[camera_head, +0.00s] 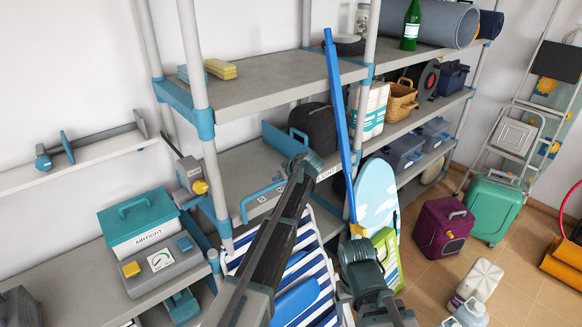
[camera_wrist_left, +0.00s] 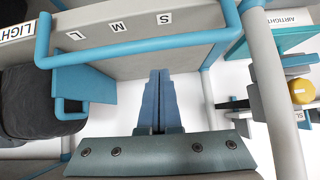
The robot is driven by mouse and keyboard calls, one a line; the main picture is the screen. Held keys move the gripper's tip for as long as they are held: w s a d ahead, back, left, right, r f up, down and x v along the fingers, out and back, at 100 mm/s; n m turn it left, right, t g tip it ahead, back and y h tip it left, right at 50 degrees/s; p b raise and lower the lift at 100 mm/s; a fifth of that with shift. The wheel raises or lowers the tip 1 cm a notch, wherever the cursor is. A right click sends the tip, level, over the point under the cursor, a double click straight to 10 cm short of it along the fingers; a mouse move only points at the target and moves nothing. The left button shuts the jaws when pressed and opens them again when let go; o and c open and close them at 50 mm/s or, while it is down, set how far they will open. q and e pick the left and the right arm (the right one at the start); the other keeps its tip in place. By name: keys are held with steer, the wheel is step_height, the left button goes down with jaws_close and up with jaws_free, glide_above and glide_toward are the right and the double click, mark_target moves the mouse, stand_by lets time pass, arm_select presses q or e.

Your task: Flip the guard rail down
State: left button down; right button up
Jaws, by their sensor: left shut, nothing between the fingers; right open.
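The guard rail (camera_head: 262,190) is a thin blue bar along the front of the middle grey shelf. In the left wrist view, which looks upside down, the rail (camera_wrist_left: 140,48) runs across the shelf front marked S, M, L and bends at both ends. It appears to stand up along the shelf's edge. My left gripper (camera_head: 300,166) is shut and empty; its fingertips (camera_wrist_left: 160,73) show close to the rail's middle. I cannot tell whether they touch. My right gripper (camera_head: 358,250) is lower right, in front of the shelving; it is open, its fingers hard to make out.
A blue pole (camera_head: 336,105) leans by the shelf post. A dark bag (camera_head: 314,125) and a blue divider (camera_head: 284,139) stand on the middle shelf. A striped deck chair (camera_head: 302,262) and a light-blue board (camera_head: 376,196) stand in front.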

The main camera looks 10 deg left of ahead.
arm_select(q)
steer(key=w, duration=0.1)
steer(key=w+r, duration=0.1)
steer(key=shift+w+a+r+n, duration=0.1)
steer(key=shift+w+r+n, duration=0.2)
steer(key=shift+w, duration=0.1)
arm_select(e)
steer(key=shift+w+d+r, duration=0.35)
steer(key=shift+d+r, duration=0.05)
steer(key=shift+r, duration=0.05)
arm_select(q)
steer(key=a+f+b, duration=0.1)
steer(key=f+b, duration=0.1)
steer(key=w+a+f+b, duration=0.1)
steer(key=f+b, duration=0.1)
steer(key=w+a+f+b, duration=0.1)
steer(key=f+b, duration=0.2)
steer(key=shift+w+f, duration=0.15)
arm_select(e)
step_height(320, 180, down, 7)
arm_select(q)
steer(key=shift+d, duration=0.1)
arm_select(e)
steer(key=shift+f, duration=0.2)
